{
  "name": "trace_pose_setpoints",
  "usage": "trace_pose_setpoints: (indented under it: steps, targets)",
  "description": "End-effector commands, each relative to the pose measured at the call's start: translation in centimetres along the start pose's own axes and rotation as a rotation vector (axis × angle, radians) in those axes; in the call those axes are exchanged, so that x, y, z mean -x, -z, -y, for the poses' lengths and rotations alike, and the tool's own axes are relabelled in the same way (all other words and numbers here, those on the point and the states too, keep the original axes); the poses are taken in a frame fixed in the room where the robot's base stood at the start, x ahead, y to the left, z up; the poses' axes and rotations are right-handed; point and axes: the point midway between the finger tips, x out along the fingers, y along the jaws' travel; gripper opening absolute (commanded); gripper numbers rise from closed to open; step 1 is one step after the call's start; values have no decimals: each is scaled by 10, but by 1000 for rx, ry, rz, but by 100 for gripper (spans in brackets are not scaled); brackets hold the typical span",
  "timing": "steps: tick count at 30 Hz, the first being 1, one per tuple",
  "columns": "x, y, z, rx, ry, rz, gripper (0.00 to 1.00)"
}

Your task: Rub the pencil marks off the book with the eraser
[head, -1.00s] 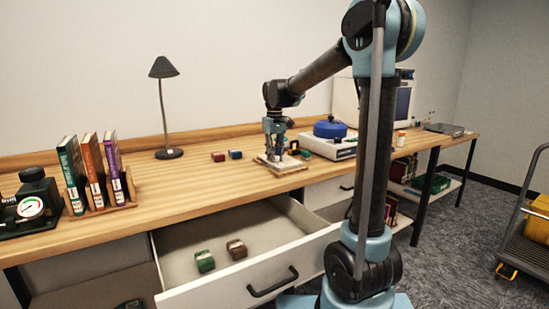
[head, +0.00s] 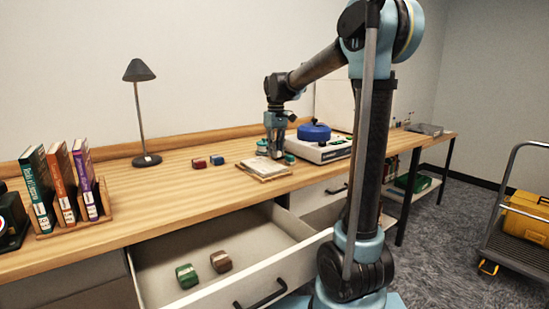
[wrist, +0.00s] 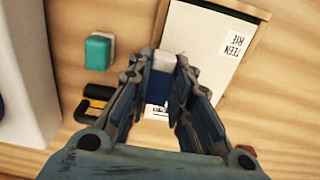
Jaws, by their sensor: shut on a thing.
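The book (head: 262,171) lies flat on the wooden desk near its front edge. In the wrist view its pale cover (wrist: 200,35) has a printed white label; no pencil marks can be made out. My gripper (head: 276,153) is shut on a blue-sleeved eraser (wrist: 159,86) with a white end, as the wrist view of the gripper (wrist: 161,76) shows. The eraser is over or beside the book's left margin in that view; I cannot tell whether it touches. The fingers hide part of the book.
A teal-and-white block (wrist: 100,50) and a black-and-yellow object (wrist: 93,103) lie beside the book. A white device with a blue lid (head: 314,132) stands to the right. Small red (head: 199,163) and blue (head: 217,160) blocks lie left. An open drawer (head: 215,240) juts out below.

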Motion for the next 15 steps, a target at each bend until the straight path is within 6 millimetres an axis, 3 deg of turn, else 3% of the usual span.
trace_pose_setpoints:
  steps: [15]
  targets:
    - [47,1,3,4,0,0,0]
